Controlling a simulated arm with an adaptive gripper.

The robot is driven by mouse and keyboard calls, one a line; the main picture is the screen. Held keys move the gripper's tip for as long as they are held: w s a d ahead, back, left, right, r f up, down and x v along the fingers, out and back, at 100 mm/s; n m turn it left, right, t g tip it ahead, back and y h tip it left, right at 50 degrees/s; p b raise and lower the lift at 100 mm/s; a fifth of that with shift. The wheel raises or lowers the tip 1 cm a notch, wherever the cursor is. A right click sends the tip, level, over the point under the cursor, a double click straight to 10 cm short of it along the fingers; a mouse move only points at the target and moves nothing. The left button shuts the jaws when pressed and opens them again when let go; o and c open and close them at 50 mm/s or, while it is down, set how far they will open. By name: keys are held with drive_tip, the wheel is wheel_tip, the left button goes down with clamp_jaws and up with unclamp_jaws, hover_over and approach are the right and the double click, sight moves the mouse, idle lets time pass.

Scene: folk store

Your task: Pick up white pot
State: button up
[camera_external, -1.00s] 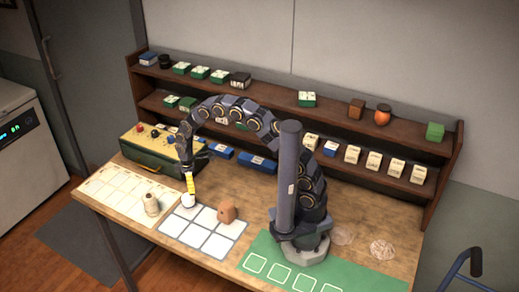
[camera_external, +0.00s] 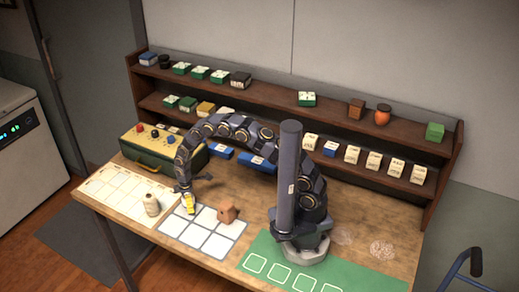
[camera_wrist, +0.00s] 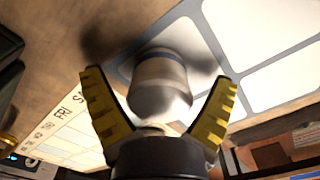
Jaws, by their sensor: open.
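The white pot (camera_wrist: 160,88) is a small rounded pot with a greyish band, standing on the white grid mat (camera_wrist: 262,40) in the wrist view. My gripper (camera_wrist: 162,118) has its two yellow ribbed fingers spread apart on either side of it. I cannot tell whether a finger touches it. In the external view my gripper (camera_external: 188,206) is low over the upper left cell of the mat, pointing down. The pot is mostly hidden behind the fingers there.
A cream bottle-shaped pot (camera_external: 152,205) stands left of my gripper on a calendar sheet (camera_external: 110,191). A brown block (camera_external: 227,213) sits to the right. A yellow-topped case (camera_external: 160,148) and loaded shelves (camera_external: 285,104) are behind. The green mat (camera_external: 320,272) is at the front right.

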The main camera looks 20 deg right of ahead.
drive_tip(key=c, duration=1.2)
drive_tip(key=shift+r, duration=0.15)
